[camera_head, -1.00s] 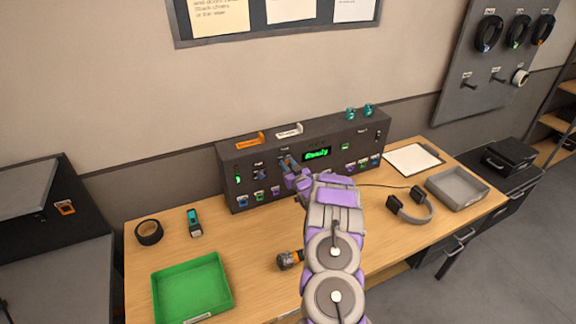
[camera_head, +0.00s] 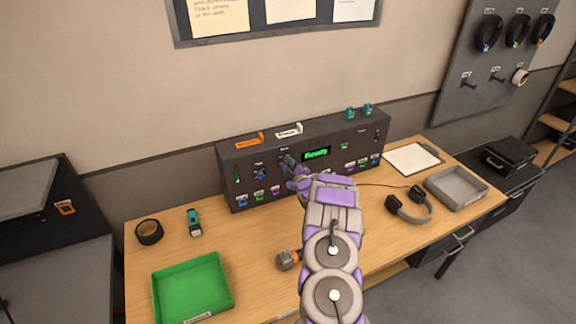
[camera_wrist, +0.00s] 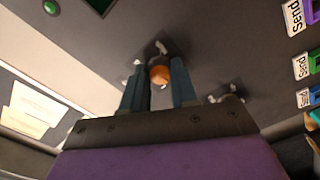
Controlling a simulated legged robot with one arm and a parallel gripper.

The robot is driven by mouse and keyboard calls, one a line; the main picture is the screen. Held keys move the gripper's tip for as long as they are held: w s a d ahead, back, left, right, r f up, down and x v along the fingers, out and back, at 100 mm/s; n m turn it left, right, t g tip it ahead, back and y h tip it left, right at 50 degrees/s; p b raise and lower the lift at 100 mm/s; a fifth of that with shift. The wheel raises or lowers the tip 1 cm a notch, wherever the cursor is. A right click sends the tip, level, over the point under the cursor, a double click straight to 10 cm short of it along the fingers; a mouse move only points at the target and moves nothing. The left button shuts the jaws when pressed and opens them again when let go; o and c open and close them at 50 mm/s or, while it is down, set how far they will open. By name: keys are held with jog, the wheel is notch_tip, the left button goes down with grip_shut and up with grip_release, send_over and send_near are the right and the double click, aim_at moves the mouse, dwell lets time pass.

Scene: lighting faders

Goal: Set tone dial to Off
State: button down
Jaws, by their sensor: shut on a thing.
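The dark control console (camera_head: 231,186) stands at the back of the wooden desk. My gripper (camera_head: 289,164) reaches its front face left of the green-lit display (camera_head: 316,154). In the wrist view my gripper (camera_wrist: 159,76) has its two blue-grey fingers on either side of a small dial with an orange end (camera_wrist: 160,73), and it is shut on it. A second dial (camera_head: 259,174) sits to the left on the console. The labels above the dials and the positions around the held dial are too small or blurred to read, and my gripper partly hides the held dial.
A row of coloured Send sockets (camera_head: 259,196) runs along the console's lower front. A green tray (camera_head: 192,287), a microphone (camera_head: 288,260), a tape roll (camera_head: 149,232), headphones (camera_head: 411,207) and a grey tray (camera_head: 456,188) lie on the desk. The desk's left middle is mostly clear.

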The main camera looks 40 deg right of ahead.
jog(key=n, duration=0.6)
jog(key=shift+s+a+f, duration=0.1)
jog(key=shift+f, duration=0.3)
dwell(0.3)
jog(key=c, duration=1.3)
grip_release()
jog(key=o, duration=0.4)
jog(key=shift+r, duration=0.15)
jog(key=shift+r+p, duration=0.1)
jog(key=shift+p, duration=0.2)
jog(key=shift+s, duration=0.55)
jog(key=p+v, duration=0.1)
jog(key=v, duration=1.5)
